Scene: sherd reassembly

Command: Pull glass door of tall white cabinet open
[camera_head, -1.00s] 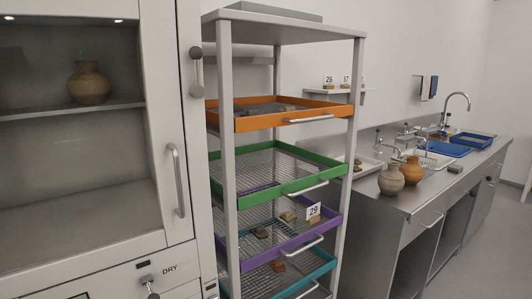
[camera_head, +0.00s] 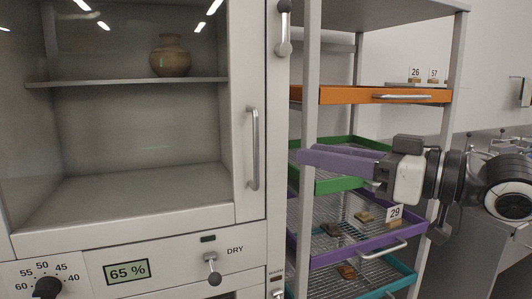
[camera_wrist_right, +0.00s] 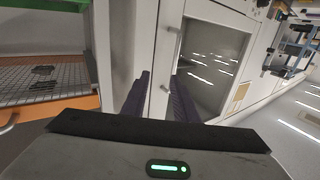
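The tall white cabinet (camera_head: 278,130) stands on the left, with a glass door (camera_head: 120,130) that looks closed. A vertical bar handle (camera_head: 253,148) is on the door's right side. A brown pot (camera_head: 170,56) stands on the shelf behind the glass. My right gripper (camera_head: 304,154) has purple fingers pointing left towards the cabinet. It appears right of the handle, in front of the rack. In the right wrist view its fingers (camera_wrist_right: 161,78) are apart with nothing between them, and the cabinet's glass (camera_wrist_right: 212,65) shows beyond. My left gripper is not in view.
The open rack (camera_head: 310,90) right of the cabinet holds orange, green, purple and teal trays, with sherds in the purple tray (camera_head: 345,252). A latch (camera_head: 284,30) is on the cabinet's frame. A display (camera_head: 127,271) reading 65 % and a dial (camera_head: 47,287) sit below the door.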

